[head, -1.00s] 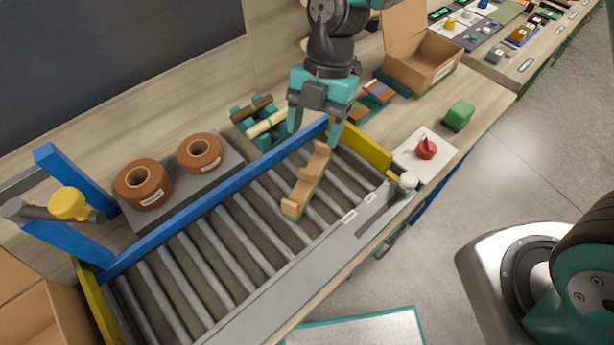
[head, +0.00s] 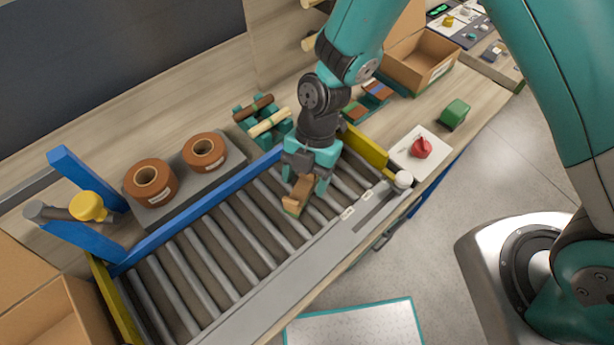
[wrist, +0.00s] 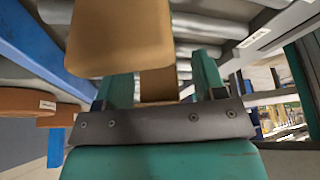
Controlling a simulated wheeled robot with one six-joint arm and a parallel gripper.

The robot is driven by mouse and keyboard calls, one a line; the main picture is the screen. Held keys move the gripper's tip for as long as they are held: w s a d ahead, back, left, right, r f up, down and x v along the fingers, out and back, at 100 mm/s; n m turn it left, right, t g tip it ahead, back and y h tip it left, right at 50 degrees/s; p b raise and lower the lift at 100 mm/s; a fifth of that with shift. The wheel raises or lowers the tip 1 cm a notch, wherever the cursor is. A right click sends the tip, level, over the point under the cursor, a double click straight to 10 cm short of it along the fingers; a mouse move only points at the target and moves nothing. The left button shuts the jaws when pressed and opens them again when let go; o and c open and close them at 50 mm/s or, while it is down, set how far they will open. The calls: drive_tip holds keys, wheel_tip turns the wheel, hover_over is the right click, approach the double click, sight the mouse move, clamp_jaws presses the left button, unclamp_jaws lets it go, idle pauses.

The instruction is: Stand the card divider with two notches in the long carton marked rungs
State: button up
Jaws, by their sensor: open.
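A tan card-coloured piece with a notched outline and a green lower edge, which looks like the divider (head: 295,201), is on the conveyor rollers. Its notches are partly hidden by my gripper, so I cannot count them. My gripper (head: 307,186) is open, pointing down over the piece, with a finger on either side of its upper end. In the wrist view the piece (wrist: 120,38) fills the upper middle and reaches down between the fingers. An open carton (head: 418,68) stands at the back right and another carton (head: 55,318) at the lower left. Their labels cannot be read.
Wooden rods on a green rack (head: 265,122), a red knob on a white plate (head: 421,148) and a green block (head: 454,113) are nearby.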

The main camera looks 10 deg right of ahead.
drive_tip(key=c, duration=1)
drive_tip(key=shift+r, duration=0.1)
drive_tip(key=shift+c, duration=0.3)
